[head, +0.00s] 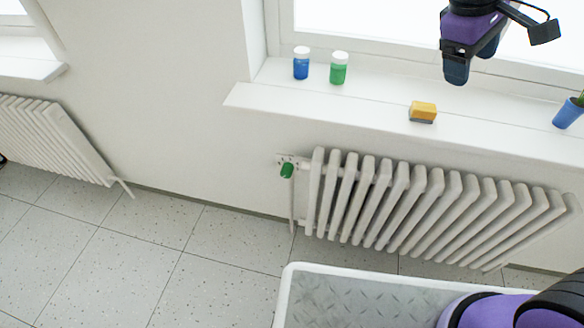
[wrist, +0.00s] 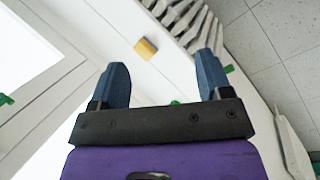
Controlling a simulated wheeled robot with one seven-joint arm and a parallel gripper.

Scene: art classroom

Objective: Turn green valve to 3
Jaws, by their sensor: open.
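The green valve (head: 287,170) is a small knob at the left end of the near radiator (head: 430,205), in front of a pale plate with small marks. The marks are too small to read. My gripper (head: 470,62) is up at the window, above the sill, to the right of the valve and well apart from it. It is open and empty; its two blue fingers are spread in the wrist view (wrist: 162,68). There, a small green patch beside the right finger, near the radiator end, may be the valve; I cannot tell for sure.
The window sill (head: 370,115) juts out above the radiator. On it stand a blue jar (head: 301,66), a green jar (head: 338,72), a yellow sponge-like block (head: 423,111) and a blue pot (head: 567,114). A second radiator (head: 55,135) is at left. Floor left of the valve is clear.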

